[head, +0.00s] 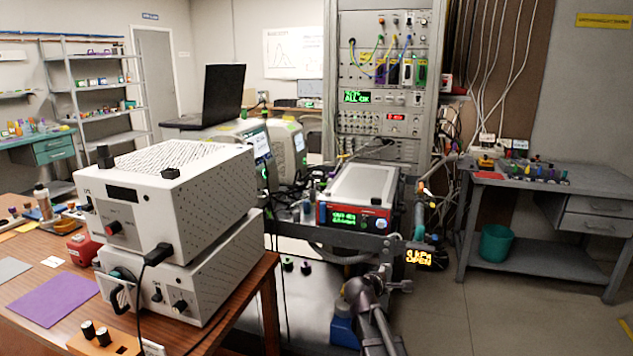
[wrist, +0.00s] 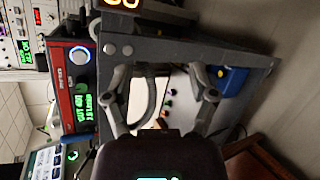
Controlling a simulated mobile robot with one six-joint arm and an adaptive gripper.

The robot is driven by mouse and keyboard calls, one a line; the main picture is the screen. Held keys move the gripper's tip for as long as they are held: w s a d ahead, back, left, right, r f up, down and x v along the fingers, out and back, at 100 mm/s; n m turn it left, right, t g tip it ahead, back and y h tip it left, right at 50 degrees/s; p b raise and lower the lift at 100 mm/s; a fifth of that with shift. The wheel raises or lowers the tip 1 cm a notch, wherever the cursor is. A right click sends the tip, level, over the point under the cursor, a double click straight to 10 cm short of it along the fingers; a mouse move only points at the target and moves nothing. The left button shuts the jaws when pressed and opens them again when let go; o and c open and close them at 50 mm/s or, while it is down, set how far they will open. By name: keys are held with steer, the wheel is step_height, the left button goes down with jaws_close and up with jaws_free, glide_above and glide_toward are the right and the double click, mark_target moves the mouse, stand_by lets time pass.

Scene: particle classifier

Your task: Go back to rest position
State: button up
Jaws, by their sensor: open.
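My gripper (wrist: 163,85) shows in the wrist view, its two grey fingers spread apart with nothing held between them. Its dark body fills the bottom middle of that view. Beyond the fingers are a grey metal frame (wrist: 190,52) and a pale surface with small coloured knobs. The wrist picture is turned on its side. In the head view a grey jointed part stands low in the middle, in front of the cart; I cannot make out fingertips there.
A red-fronted instrument (head: 353,217) sits on the cart, and its lit front (wrist: 82,92) is left of my gripper. Two stacked white boxes (head: 170,200) stand on the wooden table at left. A grey bench (head: 560,190) is at right. The floor (head: 510,300) before it is clear.

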steer(key=s+d+f+m+g+y, duration=0.25)
steer(key=s+f+m+g, duration=0.5)
steer(key=s, duration=0.55)
steer(key=s+a+f+m+g+y, duration=0.2)
steer(key=s+a+m+y, duration=0.15)
steer(key=s, duration=0.25)
steer(key=s+a+f+m+g+y, duration=0.2)
steer(key=s+a+m, duration=0.15)
steer(key=s, duration=0.25)
step_height(320, 180, up, 22)
steer(key=p, duration=2.2)
steer(key=shift+d+f, duration=0.15)
steer(key=shift+d, duration=0.05)
steer(key=shift+s+m+t, duration=0.1)
steer(key=shift+m+t, duration=0.15)
stand_by(1.9)
